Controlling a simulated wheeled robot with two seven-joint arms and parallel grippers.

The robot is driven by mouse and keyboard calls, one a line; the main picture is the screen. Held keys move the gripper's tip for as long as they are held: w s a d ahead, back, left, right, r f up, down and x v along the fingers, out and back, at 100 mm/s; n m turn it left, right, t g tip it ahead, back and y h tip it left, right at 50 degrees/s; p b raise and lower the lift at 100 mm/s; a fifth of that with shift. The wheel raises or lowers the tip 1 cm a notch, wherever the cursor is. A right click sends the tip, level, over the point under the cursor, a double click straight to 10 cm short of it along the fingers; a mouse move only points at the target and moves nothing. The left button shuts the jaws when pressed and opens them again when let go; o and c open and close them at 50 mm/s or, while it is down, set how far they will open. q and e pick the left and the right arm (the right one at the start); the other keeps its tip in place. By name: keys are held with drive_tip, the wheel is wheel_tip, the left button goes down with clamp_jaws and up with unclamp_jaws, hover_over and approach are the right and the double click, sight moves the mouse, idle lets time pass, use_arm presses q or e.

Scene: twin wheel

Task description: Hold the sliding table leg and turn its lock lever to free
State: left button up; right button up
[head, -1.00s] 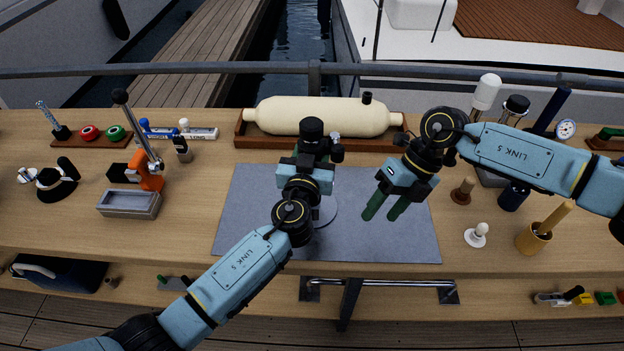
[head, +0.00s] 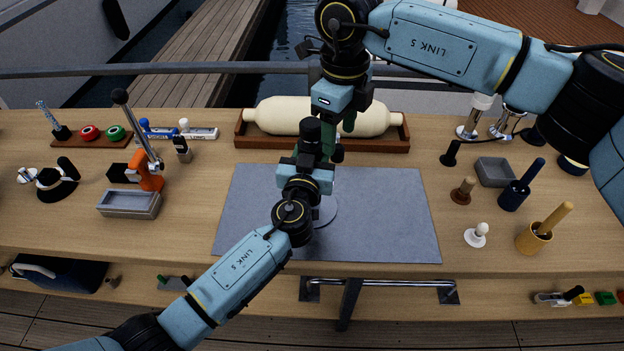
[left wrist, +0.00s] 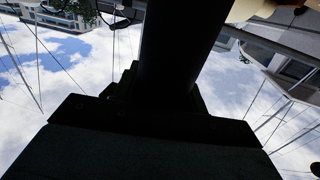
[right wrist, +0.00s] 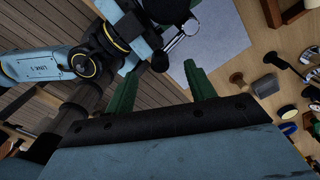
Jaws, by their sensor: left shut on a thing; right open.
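The sliding table leg is a black post (head: 311,130) standing on a pale round base (head: 325,212) on the grey mat. My left gripper (head: 313,150) is shut around its upper part. In the left wrist view the dark post (left wrist: 180,50) fills the middle. The lock lever (right wrist: 176,40) is a short silver bar with a dark knob at one end, beside the post's top. In the right wrist view my open right gripper (right wrist: 165,66) has its green fingertips either side of that knob; contact cannot be told. In the head view this gripper (head: 348,122) points down behind the leg's top.
A cream cylinder (head: 290,115) lies in a wooden cradle (head: 375,142) just behind the leg. A grey mat (head: 390,215) is clear around the base. An orange-based lever tool (head: 150,182) stands left; cups and knobs, including a yellow cup (head: 533,238), stand right.

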sight(340, 146)
drive_tip(key=shift+f, duration=1.7)
drive_tip(key=c, duration=0.9)
drive_tip(key=shift+d, duration=0.15)
drive_tip(key=shift+w+d+n, duration=0.25)
drive_tip(key=shift+d+n, duration=0.55)
drive_tip(key=shift+n, duration=0.1)
